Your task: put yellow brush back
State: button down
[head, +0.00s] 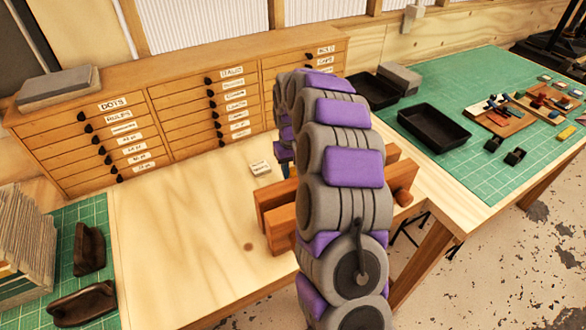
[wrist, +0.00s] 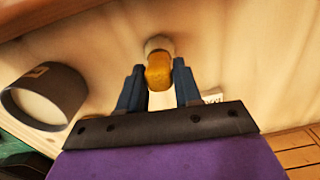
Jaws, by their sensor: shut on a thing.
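The yellow brush (wrist: 158,72) sits between the two blue fingers of my gripper (wrist: 159,80) in the wrist view, with a pale tip or end at its far side. My gripper is shut on it. In the head view my arm hides the brush and most of my gripper; only a bit of blue finger (head: 286,168) shows beside the arm, above the wooden bench. A dark round cup-like thing (wrist: 45,95) with a pale face lies left of my gripper in the wrist view, apart from it.
A labelled drawer cabinet (head: 180,115) stands behind the bench (head: 180,235). A small white card (head: 260,168) lies near my gripper. A wooden vise (head: 275,225) is partly behind my arm. Black trays (head: 433,128) and tools lie on the green mat at right. The bench's left middle is clear.

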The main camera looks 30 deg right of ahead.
jog(key=shift+a+f, duration=0.1)
jog(key=shift+a, duration=0.2)
jog(key=shift+d+f, duration=0.3)
jog(key=shift+d, duration=0.1)
jog(key=shift+a, duration=0.25)
jog(key=c, duration=0.7)
grip_release()
jog(key=shift+d, duration=0.1)
jog(key=shift+o, duration=0.5)
jog(key=o, duration=0.4)
